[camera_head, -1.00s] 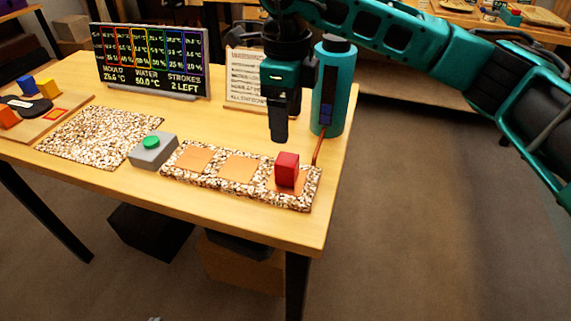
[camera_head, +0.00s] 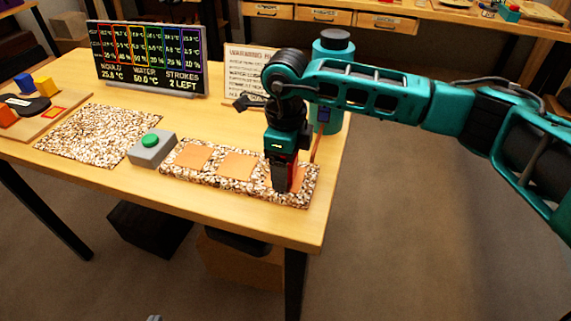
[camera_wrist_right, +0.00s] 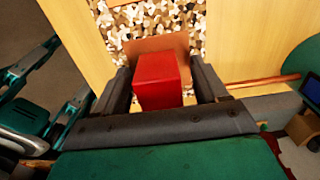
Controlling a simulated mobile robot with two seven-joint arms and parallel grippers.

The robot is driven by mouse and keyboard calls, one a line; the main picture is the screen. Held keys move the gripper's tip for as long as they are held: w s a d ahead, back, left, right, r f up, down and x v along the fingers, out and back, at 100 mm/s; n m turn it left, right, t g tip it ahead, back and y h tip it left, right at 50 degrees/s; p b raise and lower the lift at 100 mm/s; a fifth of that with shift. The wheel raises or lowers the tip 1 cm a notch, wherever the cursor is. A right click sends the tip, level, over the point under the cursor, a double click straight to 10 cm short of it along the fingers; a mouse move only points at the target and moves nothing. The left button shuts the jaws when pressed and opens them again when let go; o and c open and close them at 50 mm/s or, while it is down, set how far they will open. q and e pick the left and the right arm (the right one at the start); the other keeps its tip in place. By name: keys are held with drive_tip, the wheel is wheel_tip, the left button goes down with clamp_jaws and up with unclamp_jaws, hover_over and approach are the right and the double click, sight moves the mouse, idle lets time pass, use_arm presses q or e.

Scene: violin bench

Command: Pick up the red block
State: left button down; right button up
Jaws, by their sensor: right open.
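The red block (camera_wrist_right: 158,82) stands on an orange square (camera_wrist_right: 160,45) of the speckled strip (camera_head: 218,182). In the right wrist view it sits between the two dark fingers of my right gripper (camera_wrist_right: 160,68), which is open around it. In the head view my right gripper (camera_head: 280,184) points down at the strip's right end, hiding most of the block. A small grey tip at the bottom edge of the head view looks like part of my left gripper (camera_head: 154,317); its jaws cannot be made out.
A grey box with a green button (camera_head: 152,148) stands left of the strip, beside a speckled mat (camera_head: 90,135). A teal cylinder (camera_head: 334,45) and a written board (camera_head: 238,75) stand behind my right arm. A dark display (camera_head: 150,60) is at the back. The table's right edge is close.

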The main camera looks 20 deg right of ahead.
drive_tip(key=shift+c, duration=0.4)
drive_tip(key=c, duration=1.1)
